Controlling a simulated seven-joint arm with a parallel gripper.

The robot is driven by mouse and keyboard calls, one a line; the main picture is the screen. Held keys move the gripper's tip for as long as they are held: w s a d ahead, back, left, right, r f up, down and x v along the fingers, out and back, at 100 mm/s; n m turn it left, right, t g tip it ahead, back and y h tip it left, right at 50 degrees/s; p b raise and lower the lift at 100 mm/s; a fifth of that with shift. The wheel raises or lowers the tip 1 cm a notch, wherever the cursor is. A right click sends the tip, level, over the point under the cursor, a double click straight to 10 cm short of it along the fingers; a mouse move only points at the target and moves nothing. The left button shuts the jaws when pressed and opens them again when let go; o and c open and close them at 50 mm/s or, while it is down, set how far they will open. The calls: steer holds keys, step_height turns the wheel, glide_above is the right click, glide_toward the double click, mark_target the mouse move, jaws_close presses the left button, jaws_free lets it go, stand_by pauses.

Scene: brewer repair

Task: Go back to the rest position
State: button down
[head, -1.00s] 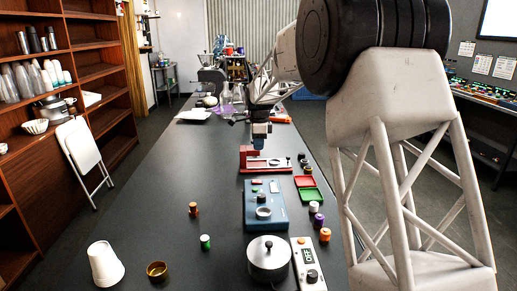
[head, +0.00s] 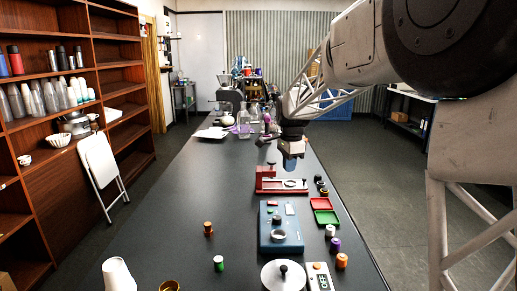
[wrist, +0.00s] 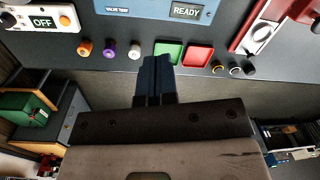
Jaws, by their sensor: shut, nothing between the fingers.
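My gripper (head: 291,163) hangs above the long black table (head: 182,205), over the red fixture (head: 268,181) in the head view. In the wrist view my gripper's blue fingers (wrist: 155,62) are together with nothing between them. They point toward the green tray (wrist: 168,50) and the red tray (wrist: 198,56) near the table edge. The gripper looks raised clear of the table and touches nothing that I can see.
Small orange (head: 342,261), purple (head: 334,245) and white (head: 330,231) knobs line the right edge. The table's left middle is clear.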

steer(key=s+d+n+t, duration=0.1)
steer(key=s+d+n, duration=0.15)
steer(key=s, duration=0.95)
steer(key=s+d+n, duration=0.2)
steer(key=s+n, duration=0.2)
steer(key=s, duration=0.8)
steer(key=s+d+n+t, duration=0.1)
steer(key=s+d+n, duration=0.25)
steer(key=s, duration=0.85)
steer(key=s+f+n, duration=0.4)
steer(key=s, duration=0.7)
steer(key=shift+s+d+f, duration=0.2)
steer(key=shift+s+f, duration=0.1)
steer(key=shift+f, duration=0.1)
